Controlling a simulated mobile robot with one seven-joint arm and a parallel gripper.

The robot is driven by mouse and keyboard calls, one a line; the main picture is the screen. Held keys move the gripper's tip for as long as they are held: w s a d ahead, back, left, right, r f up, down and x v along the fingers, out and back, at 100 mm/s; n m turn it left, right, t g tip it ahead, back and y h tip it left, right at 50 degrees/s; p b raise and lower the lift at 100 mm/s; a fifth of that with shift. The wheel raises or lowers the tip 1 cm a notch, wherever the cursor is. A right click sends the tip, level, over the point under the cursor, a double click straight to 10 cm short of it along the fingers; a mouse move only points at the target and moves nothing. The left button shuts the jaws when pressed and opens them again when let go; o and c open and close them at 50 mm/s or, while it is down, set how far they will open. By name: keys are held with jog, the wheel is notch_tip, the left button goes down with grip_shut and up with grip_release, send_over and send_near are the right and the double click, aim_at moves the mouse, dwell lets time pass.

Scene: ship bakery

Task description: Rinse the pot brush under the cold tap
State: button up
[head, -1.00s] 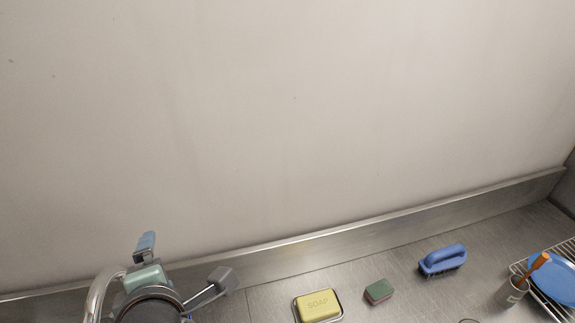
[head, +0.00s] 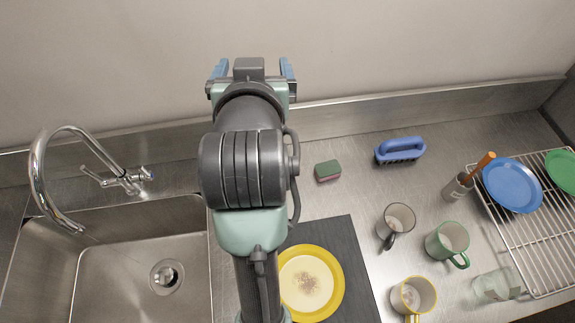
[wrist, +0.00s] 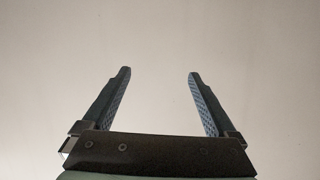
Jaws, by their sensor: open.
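A blue brush (head: 400,150) with a loop handle and dark bristles lies on the steel counter near the back ledge, right of my arm. An orange handle (head: 484,162) sticks out of a small holder (head: 457,187) further right; its head is hidden, so I cannot tell whether it is a brush. The chrome tap (head: 40,180) arches over the sink (head: 130,245) at the left. I cannot make out running water. My gripper (head: 254,68) is raised in front of the back wall, between tap and blue brush. In the wrist view its fingers (wrist: 160,75) are apart and empty.
A green-topped sponge (head: 328,170) lies just right of my arm. A yellow plate (head: 337,290) with residue sits on a dark mat (head: 345,235). A grey mug (head: 396,224), green mug (head: 447,241) and yellow mug (head: 413,297) stand near a wire rack (head: 530,240) holding plates.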

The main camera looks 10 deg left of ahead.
jog(key=s+f+g, duration=0.4)
jog(key=s+f, duration=0.3)
jog(key=f, duration=0.3)
jog(key=s+a+f+n+g+h+p, duration=0.1)
jog(key=s+f+g, duration=0.4)
jog(key=f, duration=0.6)
jog(key=s+f+g+h+p, duration=0.1)
jog(key=s+f+g, duration=0.3)
jog(key=s+f, duration=0.5)
jog(key=shift+s+a+f+n+g, duration=0.15)
jog(key=shift+f+n+g, duration=0.05)
jog(key=shift+f, duration=0.2)
jog(key=shift+s+a+f+n+g, duration=0.15)
jog(key=shift+f+n+g, duration=0.05)
jog(key=shift+f, duration=0.15)
jog(key=shift+d+f+p, duration=0.1)
jog(key=shift+f+p, duration=0.95)
jog(key=shift+f, duration=2.1)
jog(key=shift+c, duration=0.3)
grip_shut()
